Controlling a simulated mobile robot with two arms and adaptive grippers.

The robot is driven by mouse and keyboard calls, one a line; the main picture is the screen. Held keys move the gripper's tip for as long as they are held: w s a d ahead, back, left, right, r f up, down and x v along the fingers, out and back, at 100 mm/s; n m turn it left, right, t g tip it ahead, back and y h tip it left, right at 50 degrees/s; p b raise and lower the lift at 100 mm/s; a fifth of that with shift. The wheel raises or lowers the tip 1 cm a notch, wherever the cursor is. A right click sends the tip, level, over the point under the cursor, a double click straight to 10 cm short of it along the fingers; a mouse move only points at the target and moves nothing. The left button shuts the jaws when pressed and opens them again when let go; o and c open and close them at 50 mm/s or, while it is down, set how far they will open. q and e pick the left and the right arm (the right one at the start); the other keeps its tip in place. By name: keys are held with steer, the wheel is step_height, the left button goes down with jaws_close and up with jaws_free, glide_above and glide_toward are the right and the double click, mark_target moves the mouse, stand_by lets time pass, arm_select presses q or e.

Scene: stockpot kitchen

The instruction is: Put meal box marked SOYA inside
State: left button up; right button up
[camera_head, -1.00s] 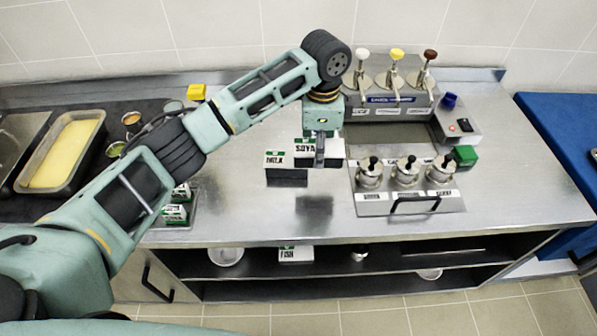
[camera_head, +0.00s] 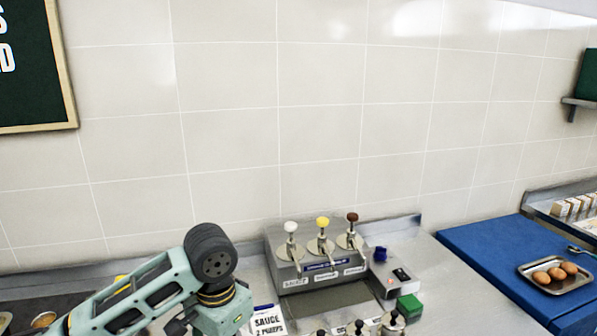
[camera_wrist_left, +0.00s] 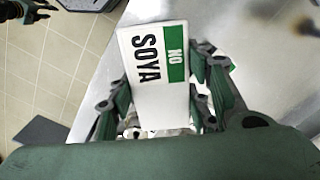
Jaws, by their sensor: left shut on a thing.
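The white meal box marked SOYA (camera_wrist_left: 155,75), with a green NO band, is between the fingers of my left gripper (camera_wrist_left: 160,95) in the left wrist view. The gripper is shut on it, and the box's label faces the camera. In the head view my left wrist is at the bottom edge, left of the sauce pumps; its fingers and the box are out of frame. A dark shape at the top left of the wrist view may be my right gripper (camera_wrist_left: 30,10); its state is unclear.
A blue surface (camera_head: 490,265) holds a tray of eggs (camera_head: 555,287). The wrist view shows tiled floor beside the steel counter.

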arm_select(q)
steer(key=s+a+n, duration=0.2)
steer(key=s+n, duration=0.1)
steer(key=s, duration=0.3)
steer(key=s+a+n, duration=0.3)
steer(key=s, duration=0.4)
steer(key=shift+a+r+n, duration=0.25)
steer(key=shift+r+n, duration=0.1)
steer(key=shift+n, duration=0.05)
steer(key=shift+w, duration=0.1)
